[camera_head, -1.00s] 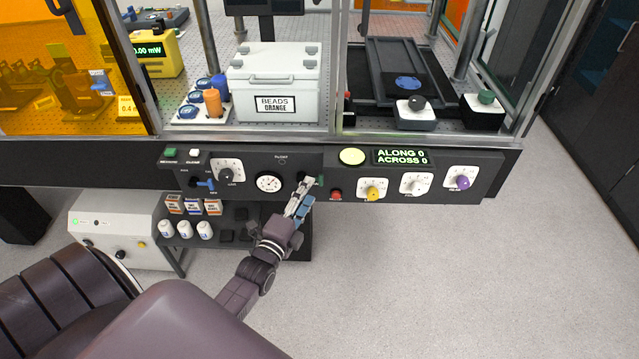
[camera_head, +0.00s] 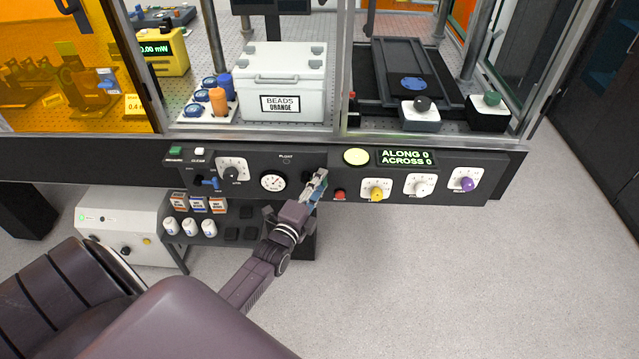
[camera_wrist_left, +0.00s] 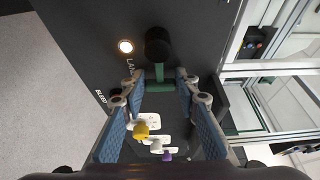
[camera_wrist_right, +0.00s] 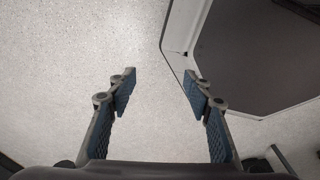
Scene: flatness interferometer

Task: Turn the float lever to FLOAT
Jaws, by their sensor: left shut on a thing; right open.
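The float lever has a round black hub (camera_wrist_left: 158,43) and a green arm (camera_wrist_left: 160,74) that runs from the hub down between my left fingers in the left wrist view. In the head view its dark hub (camera_head: 308,177) sits on the front panel below the FLOAT label (camera_head: 286,156), and my gripper covers the green arm. My left gripper (camera_head: 320,175) is shut on the lever, with a finger on each side of the green arm (camera_wrist_left: 159,80). A lit lamp (camera_wrist_left: 125,46) glows by a partly hidden label starting LAN. My right gripper (camera_wrist_right: 158,75) is open and empty above the floor.
Right of the lever are a red button (camera_head: 339,195), a yellow knob (camera_head: 376,194), a white knob (camera_head: 419,187) and a purple knob (camera_head: 466,184). A dial gauge (camera_head: 272,182) is on its left. The display (camera_head: 406,157) reads ALONG 0, ACROSS 0. Floor at right is clear.

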